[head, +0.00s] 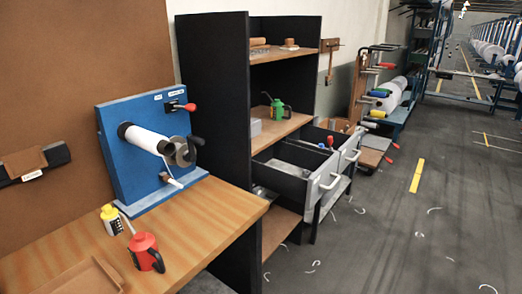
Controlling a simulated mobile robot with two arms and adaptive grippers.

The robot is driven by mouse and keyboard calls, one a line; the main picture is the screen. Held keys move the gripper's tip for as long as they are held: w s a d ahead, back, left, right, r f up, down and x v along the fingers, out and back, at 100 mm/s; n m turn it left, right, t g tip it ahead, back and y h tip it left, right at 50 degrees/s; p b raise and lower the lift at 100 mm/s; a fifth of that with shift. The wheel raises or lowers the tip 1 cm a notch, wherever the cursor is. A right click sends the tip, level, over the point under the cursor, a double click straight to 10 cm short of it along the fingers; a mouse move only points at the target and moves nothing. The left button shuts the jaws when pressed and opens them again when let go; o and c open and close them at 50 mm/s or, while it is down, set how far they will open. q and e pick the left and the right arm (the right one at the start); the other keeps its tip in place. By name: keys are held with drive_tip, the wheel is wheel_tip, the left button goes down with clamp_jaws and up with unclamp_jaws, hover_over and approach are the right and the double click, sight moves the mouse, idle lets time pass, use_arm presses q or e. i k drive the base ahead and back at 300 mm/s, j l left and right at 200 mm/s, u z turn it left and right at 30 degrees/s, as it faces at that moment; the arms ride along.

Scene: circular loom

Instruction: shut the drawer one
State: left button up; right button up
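Two drawers stand pulled out of the black shelf cabinet (212,88) in the middle of the head view. The nearer drawer (318,193) has a grey front with a pale bar handle (330,181); its inside shows from above. The farther drawer (348,148) is also out beside it, with its own pale handle (353,156). I cannot tell which one is drawer one. Neither of my grippers is in view.
A wooden workbench (225,205) at left holds a blue winding device (115,128), a red can (145,252) and a yellow bottle (110,219). A green can (278,109) stands on a cabinet shelf. The grey floor (400,225) right of the drawers is open, with scattered pale scraps.

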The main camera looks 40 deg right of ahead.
sight(273, 169)
drive_tip(key=z, duration=1.65)
